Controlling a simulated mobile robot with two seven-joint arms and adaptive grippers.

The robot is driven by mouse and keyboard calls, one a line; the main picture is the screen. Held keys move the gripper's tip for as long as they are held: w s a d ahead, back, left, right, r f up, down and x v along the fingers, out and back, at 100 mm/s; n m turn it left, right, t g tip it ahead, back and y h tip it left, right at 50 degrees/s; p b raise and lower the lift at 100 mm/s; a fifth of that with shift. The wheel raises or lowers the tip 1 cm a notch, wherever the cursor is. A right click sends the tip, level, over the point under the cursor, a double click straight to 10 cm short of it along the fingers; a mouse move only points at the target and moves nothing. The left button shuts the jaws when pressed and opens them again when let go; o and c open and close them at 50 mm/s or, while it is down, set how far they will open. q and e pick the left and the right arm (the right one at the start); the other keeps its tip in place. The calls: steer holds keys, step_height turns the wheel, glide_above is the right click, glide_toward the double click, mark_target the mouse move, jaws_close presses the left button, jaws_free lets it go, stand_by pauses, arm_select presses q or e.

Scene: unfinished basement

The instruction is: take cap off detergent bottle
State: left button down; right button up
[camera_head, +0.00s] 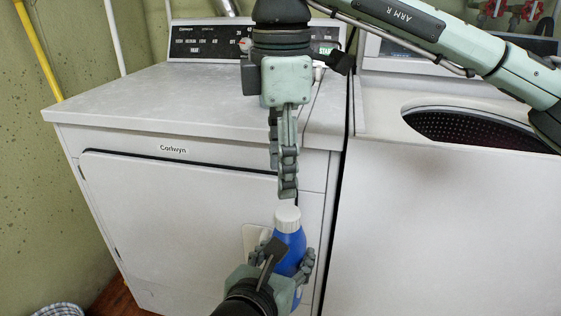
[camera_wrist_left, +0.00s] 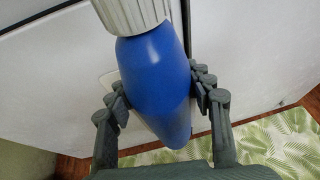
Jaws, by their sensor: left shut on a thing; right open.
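The detergent bottle (camera_head: 291,243) is blue with a white ribbed cap (camera_head: 287,217). It stands roughly upright in front of the white dryer. My left gripper (camera_head: 287,262) is shut around its body, below the cap. The left wrist view shows the blue bottle (camera_wrist_left: 153,85) between both fingers, with the cap (camera_wrist_left: 132,14) on top, cut off by the frame edge. My right gripper (camera_head: 287,192) points down directly above the cap, with its fingertips slightly apart from it. It is open and empty, seen edge-on, so its fingers overlap.
The white dryer (camera_head: 150,103) with a control panel stands behind. A washer (camera_head: 450,215) with an open round drum mouth (camera_head: 480,130) stands at right. A leaf-patterned mat (camera_wrist_left: 285,140) lies on the floor. A basket (camera_head: 58,310) shows at bottom left.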

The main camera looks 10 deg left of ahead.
mark_target(282, 209)
step_height(282, 209, down, 8)
steer(key=shift+r, duration=0.25)
steer(key=shift+c, duration=0.3)
